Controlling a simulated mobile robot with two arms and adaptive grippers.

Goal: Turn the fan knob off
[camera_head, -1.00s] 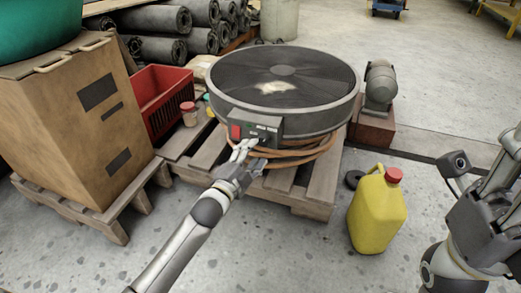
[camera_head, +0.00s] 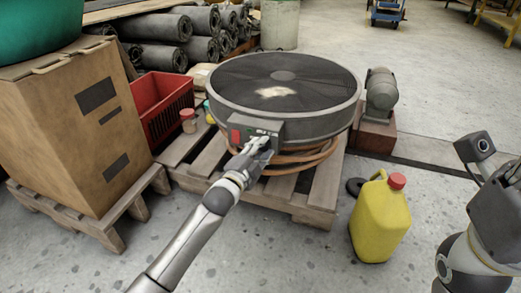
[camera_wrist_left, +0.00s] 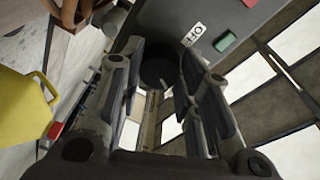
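The large round fan (camera_head: 330,105) lies flat on a wooden pallet. My left gripper (camera_head: 258,143) is at the right part of this box. In the left wrist view a dark round knob (camera_wrist_left: 158,70) sits between the fingertips of my left gripper (camera_wrist_left: 163,68), beside a white label and a green patch on the panel. The fingers are apart; whether they touch the knob I cannot tell. Of my right arm (camera_head: 497,205) only part shows, at the right edge; its fingertips are not visible.
A yellow jug (camera_head: 380,218) with a red cap stands right of the pallet (camera_head: 318,190). A cardboard box (camera_head: 75,130) and a red crate (camera_head: 160,100) are on the left. A motor (camera_head: 380,95) stands right of the fan. Orange hose lies under the fan.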

